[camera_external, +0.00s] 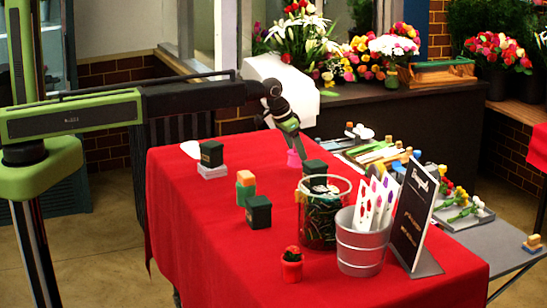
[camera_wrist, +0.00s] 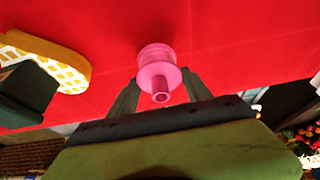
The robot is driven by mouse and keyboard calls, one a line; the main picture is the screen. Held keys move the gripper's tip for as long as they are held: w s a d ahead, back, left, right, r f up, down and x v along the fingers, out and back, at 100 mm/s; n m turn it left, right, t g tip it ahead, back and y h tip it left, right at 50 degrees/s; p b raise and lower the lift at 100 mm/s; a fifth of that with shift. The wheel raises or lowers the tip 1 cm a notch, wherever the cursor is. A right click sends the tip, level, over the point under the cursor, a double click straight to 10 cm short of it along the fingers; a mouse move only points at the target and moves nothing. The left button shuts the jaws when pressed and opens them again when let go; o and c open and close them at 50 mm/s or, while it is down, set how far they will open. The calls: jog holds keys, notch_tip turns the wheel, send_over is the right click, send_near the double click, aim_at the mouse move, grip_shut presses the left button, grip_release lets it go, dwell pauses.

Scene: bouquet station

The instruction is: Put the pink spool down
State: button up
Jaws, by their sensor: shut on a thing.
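The pink spool (camera_external: 293,158) is at the far side of the red-covered table (camera_external: 190,240). My gripper (camera_external: 291,146) points down from above with its jaws on the spool. In the wrist view the pink spool (camera_wrist: 158,74) sits between the two dark fingers of my gripper (camera_wrist: 160,84), with its round flanges and hollow end visible. Red cloth lies behind it. I cannot tell whether the spool's lower end touches the cloth.
A dark green box (camera_external: 314,168) stands close right of the spool. A glass vase (camera_external: 325,215), metal bucket (camera_external: 363,247) and black sign (camera_external: 412,215) stand nearer. Stacked blocks (camera_external: 245,187) and another dark box (camera_external: 258,212) are left.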

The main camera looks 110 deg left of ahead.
aim_at(294, 152)
notch_tip(294, 152, down, 4)
jog(key=shift+r+b, duration=0.15)
jog(key=shift+b, duration=1.1)
jog(key=shift+r, duration=0.25)
jog(key=shift+f, duration=0.2)
jog(key=o, duration=1.4)
jog(key=shift+o, duration=0.2)
jog(key=shift+r+p, duration=0.5)
jog(key=shift+p, duration=0.05)
jog(key=p+v, duration=1)
jog(key=v, duration=0.1)
jog(key=shift+r, duration=0.15)
jog(key=shift+s+d, duration=0.1)
